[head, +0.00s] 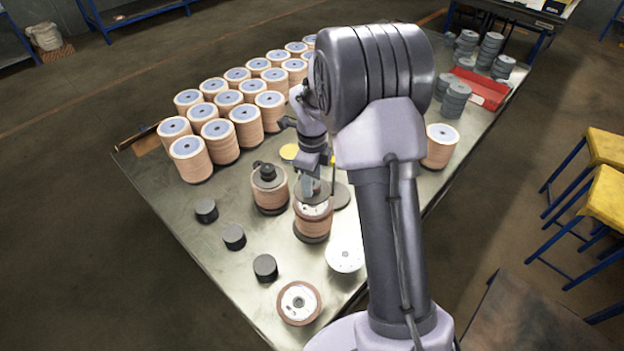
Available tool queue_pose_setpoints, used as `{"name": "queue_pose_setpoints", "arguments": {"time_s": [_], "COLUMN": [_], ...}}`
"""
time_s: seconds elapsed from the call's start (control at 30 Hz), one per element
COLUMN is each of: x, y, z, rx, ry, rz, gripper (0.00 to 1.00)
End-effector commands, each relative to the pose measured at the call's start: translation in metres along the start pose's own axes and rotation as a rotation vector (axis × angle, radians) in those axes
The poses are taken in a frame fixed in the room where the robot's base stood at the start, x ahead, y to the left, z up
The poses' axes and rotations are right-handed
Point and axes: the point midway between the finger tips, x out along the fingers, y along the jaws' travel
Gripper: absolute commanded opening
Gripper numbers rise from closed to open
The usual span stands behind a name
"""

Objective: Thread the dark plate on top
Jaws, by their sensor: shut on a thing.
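My gripper (311,183) reaches down at the middle of the table and is shut on a dark round plate (302,195). The plate is over a stack of tan flap discs (312,225) with a pale, printed top face. Part of that top shows below the plate's near edge. I cannot tell whether the plate touches the stack or is around a spindle; the gripper hides its middle. Another dark round piece (342,196) lies just right of the stack.
Left of it stands a stack with a dark plate and black knob (268,173). Several black cylinders (234,237) stand front left. A white disc (345,256) and a flap disc (298,302) lie in front. Rows of stacks (220,138) fill the back left. A red tray (484,92) is far right.

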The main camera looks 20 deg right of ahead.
Motion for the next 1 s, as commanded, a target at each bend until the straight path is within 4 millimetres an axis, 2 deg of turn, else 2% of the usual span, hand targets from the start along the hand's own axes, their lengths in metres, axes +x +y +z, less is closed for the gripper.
{"name": "queue_pose_setpoints", "arguments": {"time_s": [1.0], "x": [0.021], "y": [0.000], "z": [0.000], "rx": [0.000], "ry": [-0.001], "rz": [-0.001], "gripper": [0.00]}}
